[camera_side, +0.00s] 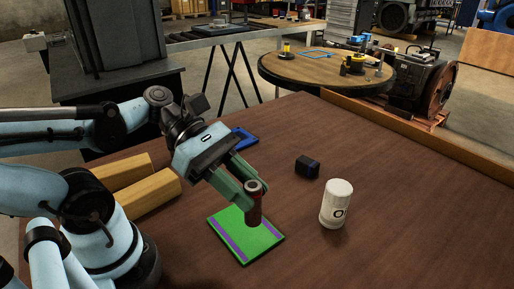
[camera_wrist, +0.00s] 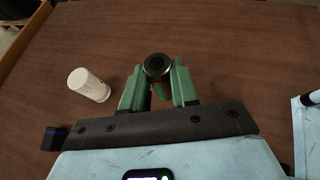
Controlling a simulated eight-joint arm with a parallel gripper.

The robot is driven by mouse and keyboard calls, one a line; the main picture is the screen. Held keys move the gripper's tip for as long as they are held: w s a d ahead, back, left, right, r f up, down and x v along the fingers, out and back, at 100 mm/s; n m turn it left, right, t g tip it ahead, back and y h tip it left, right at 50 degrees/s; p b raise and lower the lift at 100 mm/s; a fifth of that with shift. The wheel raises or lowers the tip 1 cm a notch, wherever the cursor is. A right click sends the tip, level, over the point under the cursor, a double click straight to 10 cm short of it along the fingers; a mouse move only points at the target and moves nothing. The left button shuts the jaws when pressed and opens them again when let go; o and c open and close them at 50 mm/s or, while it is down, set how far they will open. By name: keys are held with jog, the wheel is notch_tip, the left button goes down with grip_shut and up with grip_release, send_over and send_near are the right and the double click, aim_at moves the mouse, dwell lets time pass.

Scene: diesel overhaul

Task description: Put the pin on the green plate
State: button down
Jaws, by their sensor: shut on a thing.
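The pin (camera_side: 254,205) is a dark reddish-brown cylinder, held roughly upright. My gripper (camera_side: 250,190) has its green fingers shut on it near the upper part. In the wrist view the pin's round, hollow-looking end (camera_wrist: 157,66) shows between the fingertips (camera_wrist: 158,85). The green plate (camera_side: 236,243), with purple stripes along two sides, lies flat on the table beneath the pin. The pin's lower end appears over the plate's upper right part; I cannot tell whether it touches. In the wrist view the plate is mostly hidden by my gripper.
A white canister (camera_side: 336,204) stands to the right of the plate. A small dark block (camera_side: 307,167) lies behind it. A blue object (camera_side: 243,138) and yellow-brown blocks (camera_side: 150,193) lie behind and left, near my arm. The brown table's right side (camera_side: 430,215) is clear.

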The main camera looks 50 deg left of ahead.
jog(key=shift+w+a+f, duration=1.15)
jog(key=shift+a+f, duration=0.35)
jog(key=shift+f, duration=0.3)
jog(key=shift+w+a+f, duration=1.2)
jog(key=shift+a+f, duration=0.25)
jog(key=shift+f, duration=0.3)
jog(key=shift+w+a+f, duration=1.15)
jog(key=shift+a+f, duration=0.35)
jog(key=shift+f, duration=0.3)
jog(key=c, duration=0.9)
grip_release()
jog(key=shift+o, duration=0.2)
